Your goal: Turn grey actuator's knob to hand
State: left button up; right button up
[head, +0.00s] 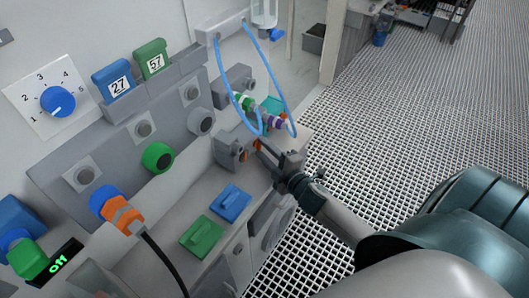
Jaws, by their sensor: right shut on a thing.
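The grey actuator (231,151) is a small grey block near the middle of the head view, at the right end of the panel. A small orange part (257,144), which looks like its knob, shows on its right side. My right gripper (265,151) reaches in from the lower right, and its fingertips are at this orange part. It is shut on it, but the fingers hide most of the grip, and the way the knob points cannot be read. My left gripper is out of view.
Blue tubes (287,93) loop down just behind the gripper to fittings with green and purple rings (274,121). A blue dial (58,102), an orange plug (123,214) with a black cable, and green (203,236) and blue (230,203) blocks lie left. Grated floor is open at right.

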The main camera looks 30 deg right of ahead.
jog(key=shift+f, duration=0.1)
dwell(0.4)
jog(key=o, duration=1.1)
